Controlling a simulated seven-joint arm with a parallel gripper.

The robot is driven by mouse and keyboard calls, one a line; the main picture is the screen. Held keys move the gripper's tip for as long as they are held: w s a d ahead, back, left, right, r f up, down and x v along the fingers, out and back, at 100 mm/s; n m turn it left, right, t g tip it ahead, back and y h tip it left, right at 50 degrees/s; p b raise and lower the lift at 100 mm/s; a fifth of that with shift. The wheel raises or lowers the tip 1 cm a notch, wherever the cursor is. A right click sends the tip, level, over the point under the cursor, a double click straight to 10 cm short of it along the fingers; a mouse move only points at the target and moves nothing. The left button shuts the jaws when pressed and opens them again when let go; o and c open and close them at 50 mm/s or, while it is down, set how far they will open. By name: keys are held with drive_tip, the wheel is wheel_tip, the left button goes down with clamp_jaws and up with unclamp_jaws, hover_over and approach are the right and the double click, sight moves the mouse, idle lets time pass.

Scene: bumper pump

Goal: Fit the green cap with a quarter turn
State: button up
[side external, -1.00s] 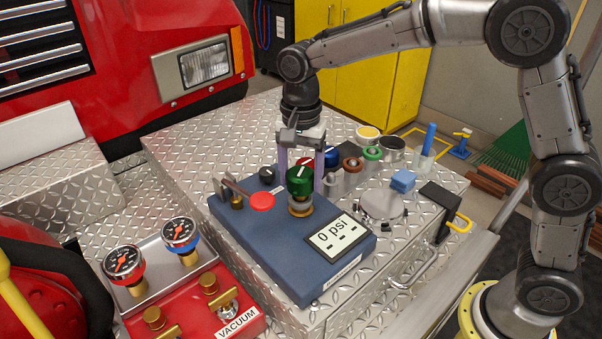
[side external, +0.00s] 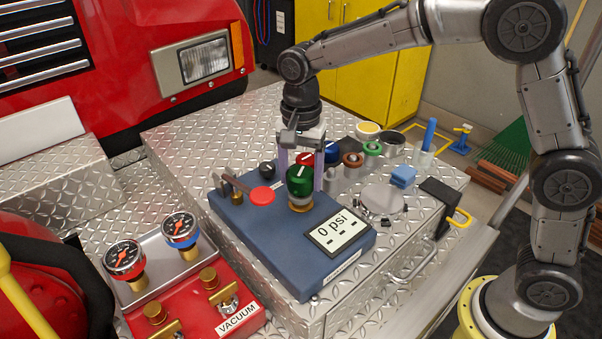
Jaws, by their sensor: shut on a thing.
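The green cap (side external: 300,181) has a white line on top. It sits upright at the silver and brass fitting (side external: 300,205) on the blue box (side external: 280,262). My gripper (side external: 301,178) points down over it, with one pale finger at each side, and is shut on the green cap. The cap looks seated low on the fitting, but I cannot tell whether it is locked. The display (side external: 338,235) on the box reads 0 psi.
A red-knobbed lever (side external: 262,195) stands close left of the cap. Red (side external: 308,159), blue (side external: 332,152) and other caps stand behind. A round lid (side external: 382,199) and blue block (side external: 403,176) lie right. Two gauges (side external: 180,230) stand at front left.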

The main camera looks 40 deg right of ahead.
drive_tip(key=shift+f, duration=0.5)
idle(0.7)
drive_tip(key=m, duration=0.4)
drive_tip(key=shift+m, duration=0.6)
drive_tip(key=m, duration=0.3)
drive_tip(key=shift+r, duration=0.1)
drive_tip(key=shift+w+m, duration=0.1)
drive_tip(key=shift+m, duration=1)
